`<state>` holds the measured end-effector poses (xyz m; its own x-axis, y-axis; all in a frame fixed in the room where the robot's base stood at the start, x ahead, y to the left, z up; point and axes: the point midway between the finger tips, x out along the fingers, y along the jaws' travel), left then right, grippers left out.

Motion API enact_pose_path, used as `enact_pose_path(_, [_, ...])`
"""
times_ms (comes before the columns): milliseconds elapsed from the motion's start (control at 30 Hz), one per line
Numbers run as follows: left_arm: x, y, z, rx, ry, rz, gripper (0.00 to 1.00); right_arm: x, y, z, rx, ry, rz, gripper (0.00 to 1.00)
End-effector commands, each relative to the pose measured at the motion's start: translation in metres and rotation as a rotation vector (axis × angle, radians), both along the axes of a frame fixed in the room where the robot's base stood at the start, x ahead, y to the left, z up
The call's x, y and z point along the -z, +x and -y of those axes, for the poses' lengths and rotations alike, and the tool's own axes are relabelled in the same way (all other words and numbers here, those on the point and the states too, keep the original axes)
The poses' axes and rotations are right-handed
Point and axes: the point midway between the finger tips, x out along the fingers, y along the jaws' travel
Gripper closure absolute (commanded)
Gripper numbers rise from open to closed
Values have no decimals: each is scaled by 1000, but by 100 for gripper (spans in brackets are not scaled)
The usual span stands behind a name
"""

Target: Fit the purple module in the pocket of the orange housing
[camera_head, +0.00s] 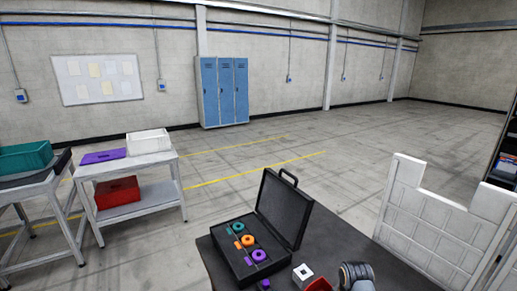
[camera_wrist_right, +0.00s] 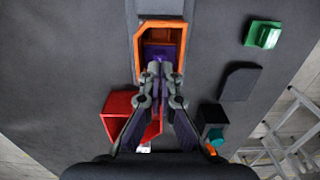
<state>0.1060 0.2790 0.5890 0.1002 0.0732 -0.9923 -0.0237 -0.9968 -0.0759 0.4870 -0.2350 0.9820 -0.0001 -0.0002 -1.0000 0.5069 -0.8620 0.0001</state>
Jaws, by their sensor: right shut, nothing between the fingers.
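The orange housing (camera_wrist_right: 182,38) is at the top middle of the right wrist view, an angular frame around a recessed pocket. The purple module (camera_wrist_right: 159,54) shows inside the frame, just beyond my fingertips. Its lower part is hidden by the fingers, so I cannot tell how deep or level it sits. My right gripper (camera_wrist_right: 163,72) is shut and empty, its tips at the housing's near edge. My left gripper is not in view.
On the dark table (camera_wrist_right: 70,70) are a red box (camera_wrist_right: 118,108), a green block (camera_wrist_right: 263,34), a dark grey plate (camera_wrist_right: 240,82) and a black block (camera_wrist_right: 210,117) with teal. An open black case (camera_head: 285,215) holds coloured rings. A white block (camera_head: 302,273) stands beside it.

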Motion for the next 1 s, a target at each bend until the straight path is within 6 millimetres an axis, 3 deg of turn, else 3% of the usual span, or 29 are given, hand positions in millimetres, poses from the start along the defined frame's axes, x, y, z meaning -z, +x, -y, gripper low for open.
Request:
enact_pose_path(33, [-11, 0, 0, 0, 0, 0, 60, -10, 0, 0, 0, 0, 0, 100])
enact_pose_path(533, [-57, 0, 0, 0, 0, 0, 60, -45, 0, 0, 0, 0, 0, 100])
enact_pose_path(767, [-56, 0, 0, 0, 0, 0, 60, -60, 0, 0, 0, 0, 0, 100])
enact_pose_path(1000, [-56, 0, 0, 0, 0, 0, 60, -62, 0, 0, 0, 0, 0, 100])
